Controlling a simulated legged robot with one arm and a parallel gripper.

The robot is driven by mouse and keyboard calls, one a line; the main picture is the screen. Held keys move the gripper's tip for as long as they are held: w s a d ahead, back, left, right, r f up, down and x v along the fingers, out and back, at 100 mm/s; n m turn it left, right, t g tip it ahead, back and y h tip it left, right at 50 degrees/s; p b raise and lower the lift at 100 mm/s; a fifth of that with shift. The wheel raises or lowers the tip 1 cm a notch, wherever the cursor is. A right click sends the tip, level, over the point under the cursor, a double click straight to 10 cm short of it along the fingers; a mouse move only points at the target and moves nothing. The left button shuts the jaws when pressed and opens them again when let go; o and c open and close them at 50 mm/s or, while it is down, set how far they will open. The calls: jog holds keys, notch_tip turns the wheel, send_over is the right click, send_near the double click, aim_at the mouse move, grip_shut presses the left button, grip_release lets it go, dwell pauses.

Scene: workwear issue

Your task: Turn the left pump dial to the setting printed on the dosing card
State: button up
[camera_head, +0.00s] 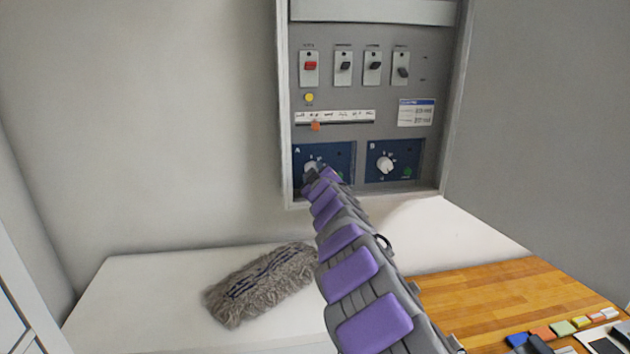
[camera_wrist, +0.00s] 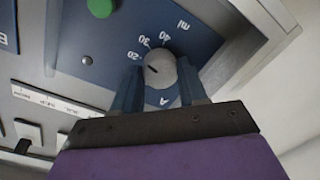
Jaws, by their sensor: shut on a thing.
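The left pump dial, a pale knob on dark blue panel A, shows partly behind my arm in the head view (camera_head: 310,168). In the wrist view the round grey knob (camera_wrist: 160,66) sits between the two fingers of my gripper (camera_wrist: 162,82), which is shut on it. The numbers 20, 30 and 40 and "ml" stand around it. A dark mark on the knob faces the left of the wrist view, towards the 20 side; its exact setting is unclear. The dosing card (camera_head: 416,112), white with a blue header, is on the cabinet; its print is too small to read.
Dial B (camera_head: 385,164) is right of the left dial. A green button (camera_wrist: 101,6) lies near the gripped knob. Switches (camera_head: 373,67) and an orange-tipped slider (camera_head: 315,126) are above. A fluffy grey duster (camera_head: 262,284) lies on the white surface below.

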jog(key=n+b, duration=0.1)
jog(key=n, duration=0.3)
jog(key=shift+a+f+n, duration=0.1)
jog(key=shift+n, duration=0.2)
dwell(0.5)
jog(key=o, duration=0.7)
jog(key=shift+s, duration=0.1)
jog(key=o, duration=0.3)
jog(key=shift+a, duration=0.2)
jog(key=shift+o, duration=0.2)
jog(key=shift+d, duration=0.15)
jog(key=v, duration=1.7)
jog(key=shift+a, duration=0.3)
